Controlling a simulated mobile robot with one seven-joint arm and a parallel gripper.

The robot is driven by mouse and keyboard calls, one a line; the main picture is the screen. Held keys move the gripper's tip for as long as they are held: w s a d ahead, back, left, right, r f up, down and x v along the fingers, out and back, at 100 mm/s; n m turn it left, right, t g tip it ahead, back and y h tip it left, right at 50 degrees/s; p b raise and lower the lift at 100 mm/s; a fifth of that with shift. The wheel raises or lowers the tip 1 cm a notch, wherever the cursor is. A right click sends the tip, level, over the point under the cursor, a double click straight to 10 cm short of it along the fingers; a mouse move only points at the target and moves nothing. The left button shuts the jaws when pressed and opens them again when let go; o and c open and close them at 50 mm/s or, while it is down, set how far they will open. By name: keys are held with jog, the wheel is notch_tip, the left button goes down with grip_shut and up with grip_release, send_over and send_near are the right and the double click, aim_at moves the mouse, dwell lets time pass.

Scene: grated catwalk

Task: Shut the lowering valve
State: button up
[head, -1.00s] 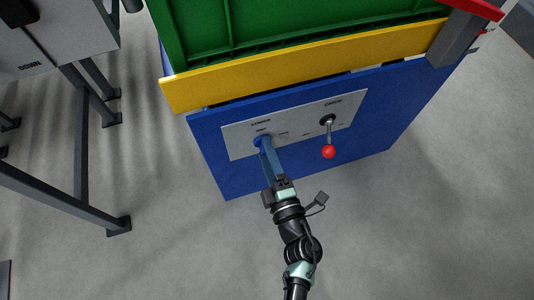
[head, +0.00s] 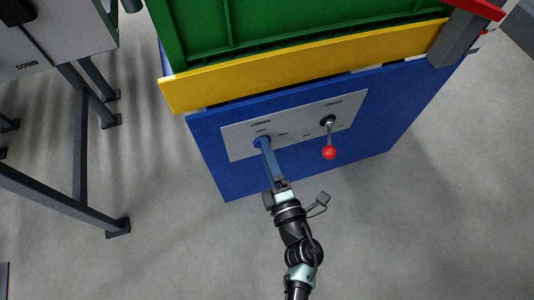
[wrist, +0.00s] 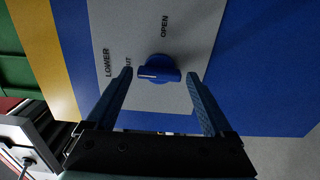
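The lowering valve is a blue knob (wrist: 159,69) on a grey label plate marked LOWER. In the wrist view its white pointer line points left, towards a label of which only "UT" shows beside my finger. The OPEN label stands above the knob in that view. My gripper (wrist: 159,76) is open, with one blue finger on each side of the knob and a narrow gap showing at each side. In the head view my gripper (head: 264,143) reaches the left part of the plate (head: 237,145), and its fingers mostly hide the knob.
A lever with a red ball (head: 329,153) sticks out right of the knob on the same plate. The plate is on a blue panel (head: 400,110) under a yellow bar (head: 300,66) and green bin (head: 300,22). A grey-legged stand (head: 82,150) is at the left. The floor in front is clear.

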jog(key=shift+o, duration=0.6)
jog(key=shift+s, duration=0.1)
jog(key=p+v, duration=0.4)
jog(key=v, duration=0.8)
jog(key=shift+s, duration=0.35)
jog(key=shift+d+r, duration=0.1)
